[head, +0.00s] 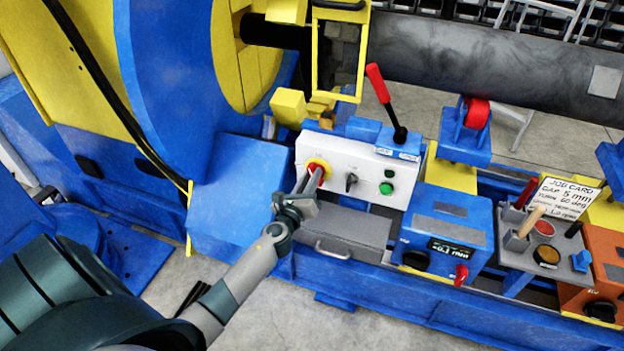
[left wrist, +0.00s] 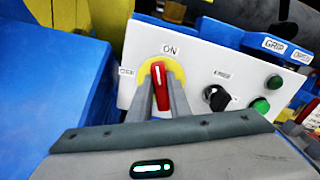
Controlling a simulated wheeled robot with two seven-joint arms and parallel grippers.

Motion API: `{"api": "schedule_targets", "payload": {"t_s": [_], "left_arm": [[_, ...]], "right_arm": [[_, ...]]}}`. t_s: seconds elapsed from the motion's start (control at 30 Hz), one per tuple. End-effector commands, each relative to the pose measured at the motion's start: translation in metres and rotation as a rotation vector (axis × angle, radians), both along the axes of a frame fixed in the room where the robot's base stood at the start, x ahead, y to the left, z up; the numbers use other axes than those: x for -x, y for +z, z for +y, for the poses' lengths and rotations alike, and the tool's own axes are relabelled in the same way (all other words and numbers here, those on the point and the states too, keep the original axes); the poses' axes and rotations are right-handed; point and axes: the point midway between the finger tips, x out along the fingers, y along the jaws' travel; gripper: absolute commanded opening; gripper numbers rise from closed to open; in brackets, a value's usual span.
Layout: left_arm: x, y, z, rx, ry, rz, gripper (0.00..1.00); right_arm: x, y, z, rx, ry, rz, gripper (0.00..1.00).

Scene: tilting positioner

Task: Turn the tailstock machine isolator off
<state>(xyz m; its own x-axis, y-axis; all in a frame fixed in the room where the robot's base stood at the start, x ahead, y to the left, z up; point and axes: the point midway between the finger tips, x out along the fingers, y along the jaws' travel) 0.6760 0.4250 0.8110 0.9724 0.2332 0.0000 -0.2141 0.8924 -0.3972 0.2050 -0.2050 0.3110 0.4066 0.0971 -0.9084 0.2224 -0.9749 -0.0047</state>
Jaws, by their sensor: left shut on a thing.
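The isolator is a red rotary handle on a yellow round plate (head: 319,162), set on the white panel of the tailstock control box (head: 330,155). In the left wrist view the red handle (left wrist: 160,85) stands roughly upright, its top toward the "ON" label (left wrist: 169,49). A second label left of the plate is too small to read for sure. My left gripper (head: 312,182) is at the panel, its two fingers (left wrist: 160,100) on either side of the red handle, shut on it. My right gripper is not in view.
On the same panel are a black selector knob (head: 351,181) and green buttons (head: 386,188), close right of the isolator. A lever with a red grip (head: 378,84) rises behind the panel. A grey box with a handle (head: 345,235) lies below it.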

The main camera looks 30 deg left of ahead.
Motion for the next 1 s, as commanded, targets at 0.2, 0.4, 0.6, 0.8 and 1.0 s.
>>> {"api": "schedule_targets", "payload": {"t_s": [0.2,0.4,0.6,0.8,1.0], "left_arm": [[0.001,-0.003,0.002,0.201,0.001,-0.049,0.00],[0.001,-0.004,0.003,0.386,0.000,-0.093,0.00],[0.001,-0.006,0.005,0.571,0.002,-0.137,0.00],[0.002,-0.008,0.006,0.755,0.001,-0.182,0.00],[0.002,-0.010,0.007,0.927,0.002,-0.222,0.00]], "right_arm": [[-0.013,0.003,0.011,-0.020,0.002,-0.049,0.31],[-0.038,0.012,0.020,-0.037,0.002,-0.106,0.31],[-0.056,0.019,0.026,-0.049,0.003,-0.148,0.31],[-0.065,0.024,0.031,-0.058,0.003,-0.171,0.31],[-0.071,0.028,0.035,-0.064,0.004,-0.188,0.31]]}}
